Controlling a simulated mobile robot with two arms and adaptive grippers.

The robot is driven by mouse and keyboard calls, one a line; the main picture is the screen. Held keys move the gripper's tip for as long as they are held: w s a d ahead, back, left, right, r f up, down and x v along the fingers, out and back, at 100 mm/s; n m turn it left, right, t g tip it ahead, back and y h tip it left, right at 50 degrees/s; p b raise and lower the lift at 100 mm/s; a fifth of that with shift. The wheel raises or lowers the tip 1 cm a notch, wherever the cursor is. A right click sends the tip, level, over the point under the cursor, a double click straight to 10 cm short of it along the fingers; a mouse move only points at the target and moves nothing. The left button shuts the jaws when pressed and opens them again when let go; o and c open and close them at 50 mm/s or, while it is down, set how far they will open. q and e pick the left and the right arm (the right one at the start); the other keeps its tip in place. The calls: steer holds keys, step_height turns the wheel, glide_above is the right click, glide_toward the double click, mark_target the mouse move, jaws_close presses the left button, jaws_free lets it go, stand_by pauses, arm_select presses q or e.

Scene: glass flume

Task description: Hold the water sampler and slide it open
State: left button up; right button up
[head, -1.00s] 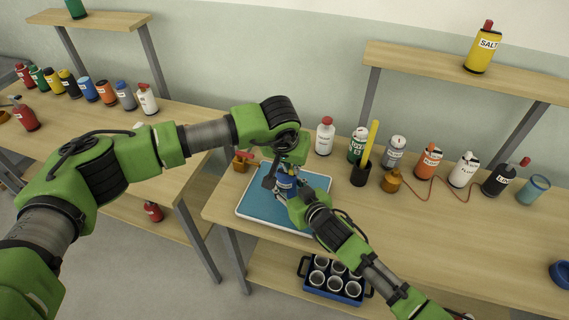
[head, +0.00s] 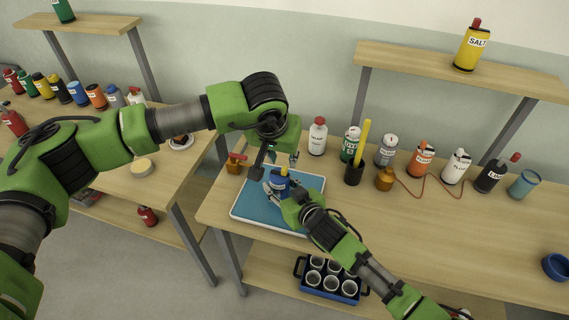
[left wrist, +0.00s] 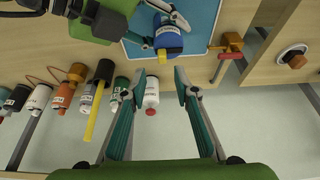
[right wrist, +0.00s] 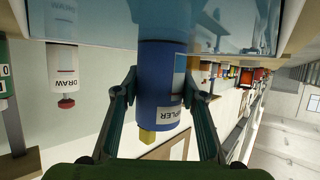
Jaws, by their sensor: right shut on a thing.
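The water sampler (head: 279,184) is a blue cylinder with a white label and a small yellow tip. It stands over the blue tray mat (head: 252,208). My right gripper (head: 280,193) is shut on its body; the right wrist view shows the fingers on both sides of the sampler (right wrist: 158,88), whose label partly reads "PLER". My left gripper (head: 276,163) is above the sampler, open and empty. In the left wrist view its fingers are wide apart, with the sampler (left wrist: 168,42) beyond them. The sampler's lower end is partly hidden by my right gripper.
A red-handled brown valve (head: 236,164) stands just left of the tray. Behind are a white bottle (head: 317,137), a black cup (head: 354,174) with a yellow stick, and several labelled bottles. A blue crate of cups (head: 325,280) is on the shelf below.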

arm_select(q)
steer(key=v, duration=0.5)
steer(key=shift+r, duration=0.1)
arm_select(e)
steer(key=o, duration=1.3)
steer(key=shift+s, duration=0.1)
